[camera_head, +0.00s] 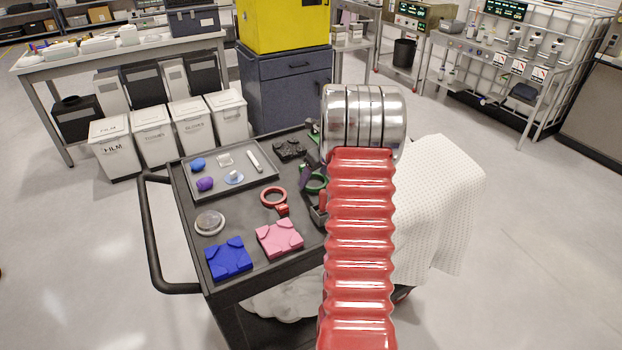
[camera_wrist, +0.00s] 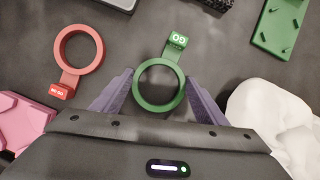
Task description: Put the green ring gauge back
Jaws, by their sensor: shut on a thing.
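The green ring gauge (camera_wrist: 140,98) has a tag marked GO pointing to the top of the wrist view. My gripper (camera_wrist: 158,76) has its two purple-grey fingers shut on the ring from both sides. In the head view the green ring gauge (camera_head: 317,187) shows partly at the edge of my red arm, beside a purple finger of my gripper (camera_head: 306,176). I cannot tell whether the ring touches the cart top or hangs just above it. A red ring gauge (camera_wrist: 61,52) marked NO GO lies to its left; it also shows in the head view (camera_head: 264,198).
The dark cart (camera_head: 192,245) carries a grey tray (camera_head: 230,157) of small items, a round disc (camera_head: 209,222), and blue (camera_head: 228,258) and pink (camera_head: 280,238) blocks. A green pegged plate (camera_wrist: 270,38) and a white crumpled cloth (camera_wrist: 268,115) lie to the right. My arm hides the cart's right part.

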